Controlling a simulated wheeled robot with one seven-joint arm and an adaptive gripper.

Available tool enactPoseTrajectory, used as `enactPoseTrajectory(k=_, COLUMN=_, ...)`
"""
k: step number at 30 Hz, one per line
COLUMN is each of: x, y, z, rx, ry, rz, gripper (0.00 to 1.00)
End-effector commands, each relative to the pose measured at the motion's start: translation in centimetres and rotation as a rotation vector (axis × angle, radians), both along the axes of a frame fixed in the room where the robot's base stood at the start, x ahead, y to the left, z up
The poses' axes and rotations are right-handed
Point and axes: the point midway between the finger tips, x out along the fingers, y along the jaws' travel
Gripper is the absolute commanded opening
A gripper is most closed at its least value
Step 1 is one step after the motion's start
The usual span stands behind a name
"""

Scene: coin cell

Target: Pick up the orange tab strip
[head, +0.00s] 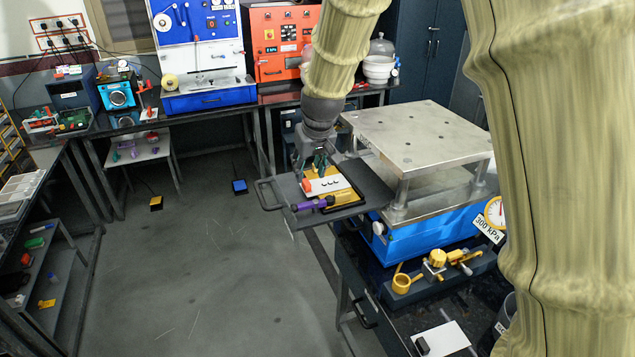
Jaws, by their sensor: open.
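A small orange piece (306,185), which looks like the orange tab strip, shows at the left end of a white plate with dark spots (322,187). I cannot tell whether the orange piece is joined to the plate. The white plate is on a dark grey tray (352,211) beside the metal platform. My gripper (314,171) points down just above the back left part of the plate, close to the orange piece. It is open, and no object shows between its fingers. The fingers hide part of the plate's back edge. I cannot tell whether they touch anything.
A purple tool (316,204) lies along the tray's front, next to a yellow-edged base (345,201). The metal platform (425,135) on its blue machine (400,235) stands close on the right. Open floor (200,270) lies left of the tray.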

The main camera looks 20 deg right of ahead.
Motion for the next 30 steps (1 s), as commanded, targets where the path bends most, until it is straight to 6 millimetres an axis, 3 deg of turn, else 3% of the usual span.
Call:
enactPoseTrajectory(k=11, x=0.7, y=0.1, z=-1.4, rx=0.001, ry=0.001, rz=0.001, gripper=0.41)
enactPoseTrajectory(k=30, x=2.8, y=0.0, z=-5.6, rx=-0.001, ry=0.0, rz=0.004, gripper=0.41)
